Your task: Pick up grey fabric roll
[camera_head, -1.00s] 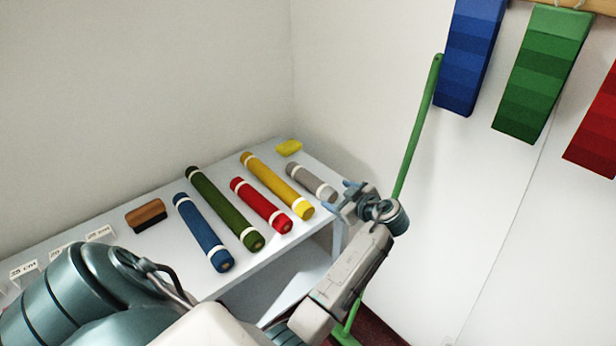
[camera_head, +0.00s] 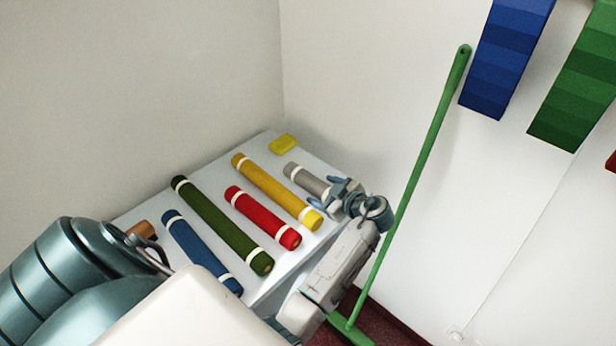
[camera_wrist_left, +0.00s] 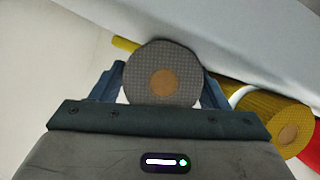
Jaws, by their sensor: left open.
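The grey fabric roll (camera_head: 305,179) lies on the white counter at its right end, with a white band near its far end. My left gripper (camera_head: 329,194) is at the roll's near end, which it partly hides in the head view. In the left wrist view the roll's round grey end with a brown core (camera_wrist_left: 163,76) shows between the two blue fingers of the open gripper (camera_wrist_left: 163,85). I cannot tell whether the fingers touch it. My right gripper is not in view.
A yellow roll (camera_head: 272,188) lies just left of the grey one, and shows in the wrist view (camera_wrist_left: 265,112). Red (camera_head: 262,215), green (camera_head: 220,222) and blue (camera_head: 195,245) rolls lie further left. A yellow block (camera_head: 284,144) sits behind. A green broom handle (camera_head: 420,170) leans at the right.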

